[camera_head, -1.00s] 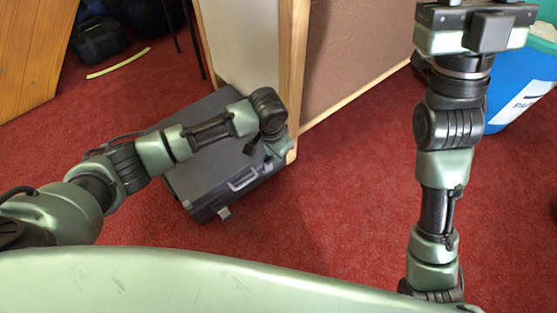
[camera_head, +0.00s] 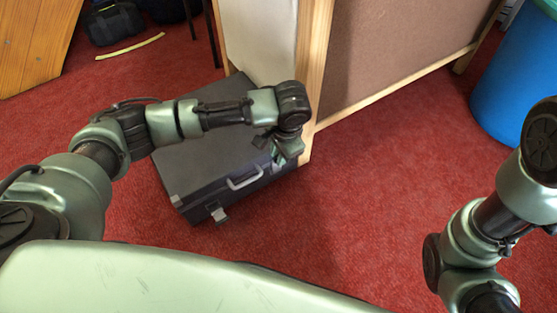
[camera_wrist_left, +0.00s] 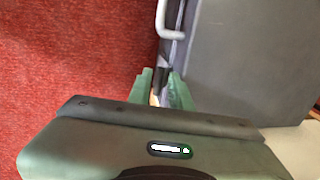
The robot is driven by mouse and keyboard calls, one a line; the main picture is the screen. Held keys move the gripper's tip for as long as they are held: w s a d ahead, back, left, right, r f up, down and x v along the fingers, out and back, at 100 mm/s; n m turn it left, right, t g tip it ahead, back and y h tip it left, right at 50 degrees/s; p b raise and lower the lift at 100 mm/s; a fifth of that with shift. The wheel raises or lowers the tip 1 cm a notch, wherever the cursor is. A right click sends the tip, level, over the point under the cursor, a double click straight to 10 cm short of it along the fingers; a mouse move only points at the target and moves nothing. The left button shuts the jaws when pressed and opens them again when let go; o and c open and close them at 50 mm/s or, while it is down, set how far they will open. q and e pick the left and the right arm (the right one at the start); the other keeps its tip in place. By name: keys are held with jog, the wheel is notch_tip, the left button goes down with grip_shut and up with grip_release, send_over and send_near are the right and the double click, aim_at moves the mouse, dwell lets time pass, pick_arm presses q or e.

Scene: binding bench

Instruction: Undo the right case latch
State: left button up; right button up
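The dark grey case (camera_head: 202,160) lies on the red carpet against the wooden end of a panel. Its pale handle (camera_head: 245,178) is on the front side and also shows in the left wrist view (camera_wrist_left: 170,22). A grey latch (camera_head: 218,213) left of the handle sticks out from the front. The right latch is not clear; the left gripper covers that part. My left gripper (camera_head: 284,152) is at the case's front edge, right of the handle. In the left wrist view its fingers (camera_wrist_left: 160,74) are apart, with a narrow gap and something dark by the tips. My right gripper is out of view.
A brown panel with a wooden frame (camera_head: 316,70) stands just behind and right of the case, close to my left gripper. A blue bin (camera_head: 505,85) stands at the right. A dark bag (camera_head: 113,25) lies at the back left. The carpet in front is clear.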

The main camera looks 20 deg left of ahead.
pick_arm(q)
jog(key=shift+w+a+f, duration=0.1)
jog(key=shift+f, duration=0.5)
grip_shut()
dwell(1.1)
